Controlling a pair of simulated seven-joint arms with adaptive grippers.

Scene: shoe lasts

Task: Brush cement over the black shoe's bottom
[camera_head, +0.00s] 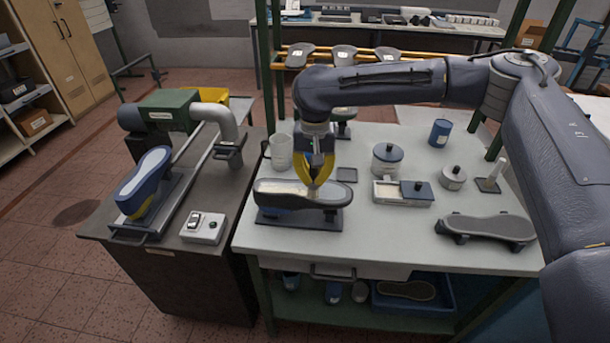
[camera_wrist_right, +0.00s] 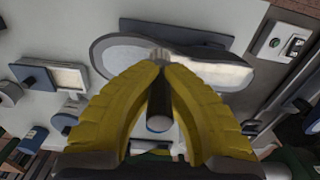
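The black shoe (camera_head: 322,199) lies bottom up on a dark stand near the left front of the table. Its pale sole (camera_wrist_right: 215,71) faces up. A whitish glossy patch covers the sole's left end in the head view; the middle looks dark grey. My right gripper (camera_head: 315,184) is above the shoe's middle, its yellow fingers closed together. In the wrist view the right fingertips (camera_wrist_right: 161,68) are shut on a brush (camera_wrist_right: 158,108); its pale bristles reach down to the sole and appear to touch it. My left gripper does not show.
A clear jug (camera_head: 280,152) stands behind left. A machine (camera_head: 170,115) holds a blue shoe (camera_head: 145,180) further left.

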